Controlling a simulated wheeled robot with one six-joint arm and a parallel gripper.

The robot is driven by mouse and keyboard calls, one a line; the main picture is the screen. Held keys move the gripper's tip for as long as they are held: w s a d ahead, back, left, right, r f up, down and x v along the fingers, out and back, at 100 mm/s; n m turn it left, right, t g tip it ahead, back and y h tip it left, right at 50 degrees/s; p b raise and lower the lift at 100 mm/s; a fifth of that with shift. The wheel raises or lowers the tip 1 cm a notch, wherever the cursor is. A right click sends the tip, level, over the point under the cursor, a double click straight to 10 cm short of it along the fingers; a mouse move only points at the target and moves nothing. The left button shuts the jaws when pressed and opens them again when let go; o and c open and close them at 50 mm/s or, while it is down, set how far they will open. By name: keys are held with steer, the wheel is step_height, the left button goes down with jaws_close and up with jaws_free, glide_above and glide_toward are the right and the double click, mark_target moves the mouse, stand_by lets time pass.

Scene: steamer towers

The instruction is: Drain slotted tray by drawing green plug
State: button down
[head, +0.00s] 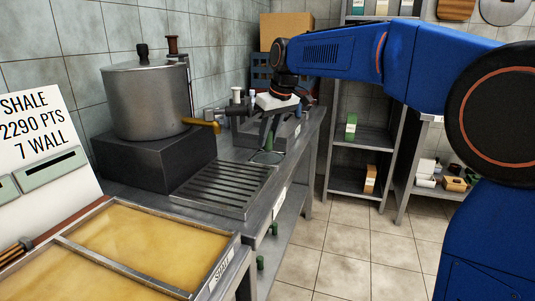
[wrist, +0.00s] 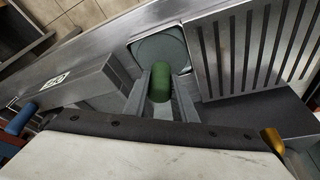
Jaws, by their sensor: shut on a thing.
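The green plug (wrist: 160,82) is between my gripper's two fingers (wrist: 161,92) in the wrist view. The gripper is shut on it, and the fingers hide its sides. In the head view my gripper (head: 268,138) points down at the far end of the slotted tray (head: 222,188), and the plug is hard to make out. A round-cornered grey-green recess (wrist: 158,47) lies below and beyond the plug. I cannot tell whether the plug still touches it. The slotted tray (wrist: 250,40) lies right of the recess in the wrist view.
A steel pot (head: 148,100) with a brass tap (head: 204,125) stands on a dark block (head: 150,162) left of the tray. A framed yellow tray (head: 140,240) is in front. Shelves (head: 362,150) stand behind, with open floor (head: 340,250) to the right.

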steer(key=shift+r, duration=1.05)
